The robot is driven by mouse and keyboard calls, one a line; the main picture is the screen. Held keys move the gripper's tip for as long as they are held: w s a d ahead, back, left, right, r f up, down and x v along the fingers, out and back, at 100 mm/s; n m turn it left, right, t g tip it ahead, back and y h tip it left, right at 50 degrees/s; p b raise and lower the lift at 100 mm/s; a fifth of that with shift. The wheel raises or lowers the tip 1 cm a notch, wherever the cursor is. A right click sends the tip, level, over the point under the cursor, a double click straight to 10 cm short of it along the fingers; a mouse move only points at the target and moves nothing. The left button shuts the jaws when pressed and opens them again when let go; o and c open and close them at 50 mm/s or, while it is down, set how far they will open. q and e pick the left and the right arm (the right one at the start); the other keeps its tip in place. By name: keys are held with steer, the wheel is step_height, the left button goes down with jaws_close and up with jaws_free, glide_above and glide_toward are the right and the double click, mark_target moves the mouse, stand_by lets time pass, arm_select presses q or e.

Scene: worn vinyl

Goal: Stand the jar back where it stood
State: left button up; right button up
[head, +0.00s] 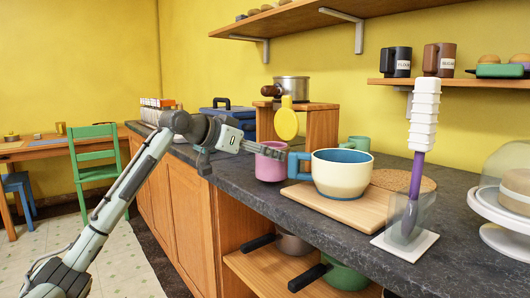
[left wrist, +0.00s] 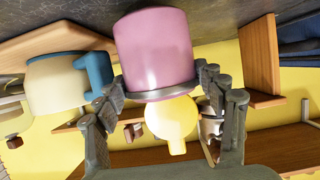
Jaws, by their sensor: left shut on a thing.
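The pink jar (head: 270,166) is upright at the counter's front edge in the head view, left of the cream bowl-like mug. A yellow round lid (head: 287,122) with a small tab stands raised above its rim, looking swung open. My left gripper (head: 266,150) is shut on the jar near its rim. In the left wrist view the jar (left wrist: 155,50) appears upside down between the fingers (left wrist: 160,95), with a grey band at its rim. I cannot tell whether its base touches the counter. My right gripper is not in view.
The cream mug (head: 340,176) with a blue handle stands on a wooden board (head: 335,205) close to the jar's right. A wooden stand (head: 320,128) with a metal pot (head: 291,88) is behind.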

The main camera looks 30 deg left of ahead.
arm_select(q)
steer(key=shift+f+b, duration=0.4)
steer(key=shift+f, duration=0.2)
stand_by(1.1)
steer(key=o, duration=1.9)
steer(key=shift+o, duration=0.2)
steer(key=shift+f, duration=0.35)
steer(key=shift+r, duration=0.15)
steer(key=shift+s, duration=0.1)
steer(key=shift+s+a+r, duration=0.25)
steer(key=shift+s+r, duration=0.05)
steer(key=shift+s, duration=0.25)
steer(key=b+v, duration=0.2)
steer(key=v, duration=0.4)
steer(key=shift+s, duration=0.25)
steer(key=shift+s+a+r, duration=0.1)
steer(key=shift+r, duration=0.1)
